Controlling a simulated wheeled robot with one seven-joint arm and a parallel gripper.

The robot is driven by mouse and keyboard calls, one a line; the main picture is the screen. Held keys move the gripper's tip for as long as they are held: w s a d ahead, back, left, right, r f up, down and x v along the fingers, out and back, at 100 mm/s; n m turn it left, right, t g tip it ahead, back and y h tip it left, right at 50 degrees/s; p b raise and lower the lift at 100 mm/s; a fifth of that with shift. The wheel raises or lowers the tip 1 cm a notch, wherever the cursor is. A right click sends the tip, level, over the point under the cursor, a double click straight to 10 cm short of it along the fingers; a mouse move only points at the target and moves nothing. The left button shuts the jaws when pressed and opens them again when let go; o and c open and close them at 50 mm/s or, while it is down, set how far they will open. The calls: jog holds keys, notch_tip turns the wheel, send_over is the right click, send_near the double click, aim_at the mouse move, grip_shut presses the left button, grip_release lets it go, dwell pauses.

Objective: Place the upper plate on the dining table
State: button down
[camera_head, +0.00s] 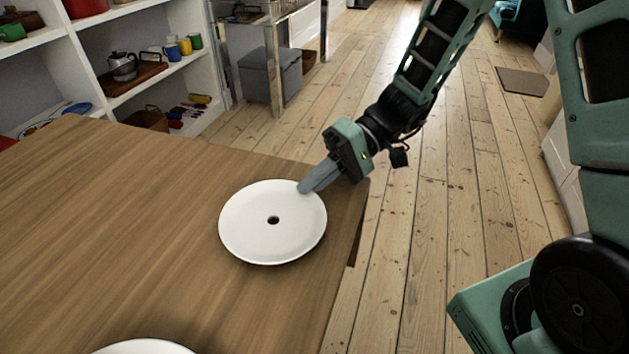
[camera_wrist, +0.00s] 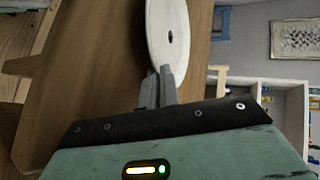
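A round white plate (camera_head: 250,240) with a small dark spot at its centre is at the right end of the wooden dining table (camera_head: 130,210). My gripper (camera_head: 304,189) is at the plate's far right rim, its fingers close together with the rim between them. The wrist view shows the plate (camera_wrist: 155,30) just beyond the fingertips (camera_wrist: 158,72), over the tabletop (camera_wrist: 100,80). The plate looks level and at or very near the table surface; I cannot tell whether it fully rests there.
Part of another white plate (camera_head: 145,347) shows at the bottom edge of the head view. White shelves (camera_head: 85,60) with kitchenware stand at the back left, and a grey bin (camera_head: 270,75) is behind the table.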

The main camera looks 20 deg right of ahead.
jog(key=shift+f, duration=0.35)
